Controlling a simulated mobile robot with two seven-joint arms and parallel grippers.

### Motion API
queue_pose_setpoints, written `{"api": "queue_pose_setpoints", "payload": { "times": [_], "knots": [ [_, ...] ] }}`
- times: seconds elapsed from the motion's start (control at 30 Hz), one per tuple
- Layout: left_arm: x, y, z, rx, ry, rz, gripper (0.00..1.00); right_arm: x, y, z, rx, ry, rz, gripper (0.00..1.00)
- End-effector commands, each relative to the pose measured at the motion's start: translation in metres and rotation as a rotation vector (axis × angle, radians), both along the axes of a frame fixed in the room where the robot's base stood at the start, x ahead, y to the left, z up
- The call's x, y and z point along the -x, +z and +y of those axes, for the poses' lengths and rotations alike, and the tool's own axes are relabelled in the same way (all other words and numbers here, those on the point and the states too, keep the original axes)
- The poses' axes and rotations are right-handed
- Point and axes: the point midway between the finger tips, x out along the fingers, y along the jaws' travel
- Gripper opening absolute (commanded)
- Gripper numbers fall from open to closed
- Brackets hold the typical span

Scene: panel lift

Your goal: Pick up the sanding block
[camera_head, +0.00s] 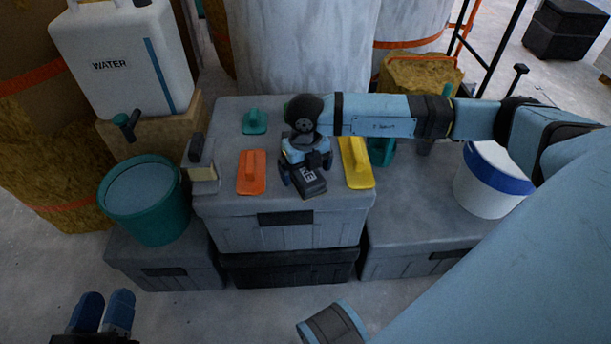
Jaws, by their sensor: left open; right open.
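A dark grey block with white lettering, which looks like the sanding block (312,188), lies on the lid of the upper grey crate (225,208), near its front edge. My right gripper (306,172) is directly over it, pointing down, open, with its fingers around the block's far part. I cannot tell whether they touch it. The far end of the block is hidden by the gripper. My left gripper (105,301) is open and empty at the bottom left, well away from the crate.
An orange float (251,173) lies left of the block, a yellow float (356,163) right, a green float (255,121) behind. A green bucket (146,210) and white bucket (487,190) flank the crate.

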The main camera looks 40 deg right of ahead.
Motion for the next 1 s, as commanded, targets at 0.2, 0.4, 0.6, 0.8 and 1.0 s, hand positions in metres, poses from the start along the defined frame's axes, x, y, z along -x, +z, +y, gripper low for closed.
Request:
{"api": "queue_pose_setpoints", "payload": {
  "times": [0.2,0.4,0.6,0.8,1.0],
  "knots": [
    [0.0,-0.006,0.0,-0.011,-0.007,0.018,0.43,0.0,-0.01,0.0,0.0,0.0,0.001,0.99],
    [0.0,-0.006,0.0,-0.01,-0.007,0.019,0.43,0.0,-0.01,0.0,0.0,0.0,0.0,0.83],
    [0.0,-0.006,-0.001,-0.01,-0.007,0.019,0.43,0.0,-0.009,0.0,0.0,0.0,0.0,0.42],
    [0.0,-0.006,-0.001,-0.01,-0.007,0.019,0.43,0.0,-0.009,0.0,0.0,0.0,0.0,0.38],
    [0.0,0.004,0.0,-0.004,-0.002,0.005,0.43,-0.001,0.009,0.0,-0.002,0.0,-0.003,0.38]
  ]
}}
